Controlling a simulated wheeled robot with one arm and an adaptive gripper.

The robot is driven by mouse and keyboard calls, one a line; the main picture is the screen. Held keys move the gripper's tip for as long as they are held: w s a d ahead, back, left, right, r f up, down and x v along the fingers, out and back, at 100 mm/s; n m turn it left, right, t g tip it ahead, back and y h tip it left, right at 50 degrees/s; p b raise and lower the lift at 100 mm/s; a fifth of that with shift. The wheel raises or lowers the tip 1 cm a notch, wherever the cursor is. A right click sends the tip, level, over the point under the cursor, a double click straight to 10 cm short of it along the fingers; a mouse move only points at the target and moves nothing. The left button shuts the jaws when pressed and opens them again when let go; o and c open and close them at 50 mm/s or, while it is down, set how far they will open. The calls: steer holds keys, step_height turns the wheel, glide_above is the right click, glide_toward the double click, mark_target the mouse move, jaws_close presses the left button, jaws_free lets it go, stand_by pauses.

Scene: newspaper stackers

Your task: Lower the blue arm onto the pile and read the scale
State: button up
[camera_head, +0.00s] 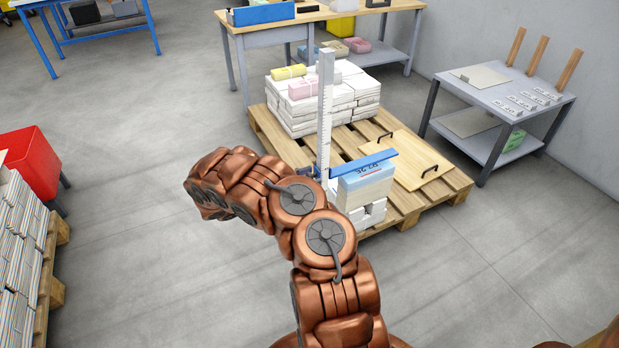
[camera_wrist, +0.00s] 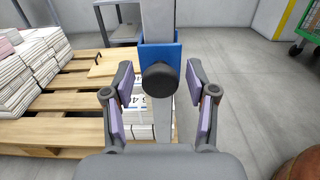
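The upright white scale (camera_head: 325,115) stands at the pallet's front edge in the head view, its marks too small to read. The blue arm (camera_head: 372,162) sticks out to the right from it, close above the small labelled pile (camera_head: 366,188); I cannot tell whether they touch. In the wrist view, a blue slider (camera_wrist: 176,50) with a round black knob (camera_wrist: 159,82) sits on the grey post. My gripper (camera_wrist: 160,79) is open, with one finger on each side of the knob, and holds nothing. In the head view my arm hides the gripper.
The wooden pallet (camera_head: 270,135) carries white bundles (camera_head: 300,115) and a board with handles (camera_head: 405,158). A grey side table (camera_head: 500,90) stands to the right, a workbench (camera_head: 330,12) behind. A red bin (camera_head: 30,160) and paper stacks (camera_head: 18,240) are left. Floor between is clear.

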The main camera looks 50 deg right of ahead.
steer(key=v, duration=1.2)
stand_by(0.6)
steer(key=s+a+r+m+g+y+p, duration=0.1)
steer(key=s+r+m+y+p, duration=0.55)
steer(key=r, duration=0.85)
steer(key=s+a+r+m+g+y+p, duration=0.1)
steer(key=s+r+m+g+p, duration=0.15)
steer(key=s+r+p, duration=0.95)
steer(key=s+a+r+m+t+y+p, duration=0.1)
steer(key=s+a+r+t+y+p, duration=0.1)
steer(key=s+a+r, duration=0.3)
steer(key=s+a+r+m+t+y+p, duration=0.2)
steer(key=s+a+r+t+y+p, duration=0.1)
steer(key=a+r, duration=0.5)
steer(key=s+a+r+m+t+y+p, duration=0.2)
steer(key=s+a+r, duration=0.5)
steer(key=a, duration=0.5)
steer(key=shift+s+t+y+p, duration=0.15)
steer(key=shift+t+y+p, duration=0.4)
steer(key=shift+y, duration=0.7)
steer(key=shift+r, duration=0.1)
